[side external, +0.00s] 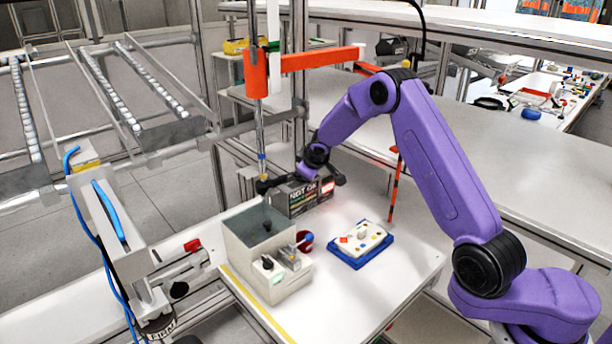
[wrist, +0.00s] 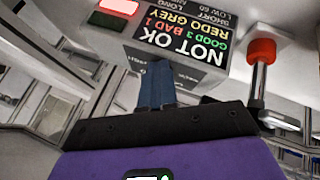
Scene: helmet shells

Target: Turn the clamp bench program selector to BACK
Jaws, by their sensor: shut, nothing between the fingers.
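The clamp bench is a pale grey box (side external: 240,265) with an open top on the white table. In the side view my dark wrist end is above and behind the box, in front of the display, and the fingertips are hard to make out. The knob is not visible in the wrist view.
A display box (side external: 300,197) reading NOT OK stands behind the bench; it also fills the wrist view's top (wrist: 185,45). A white panel with a blue base (side external: 362,243) lies to the right. A red cup (side external: 305,241) stands beside the bench. The front right tabletop is clear.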

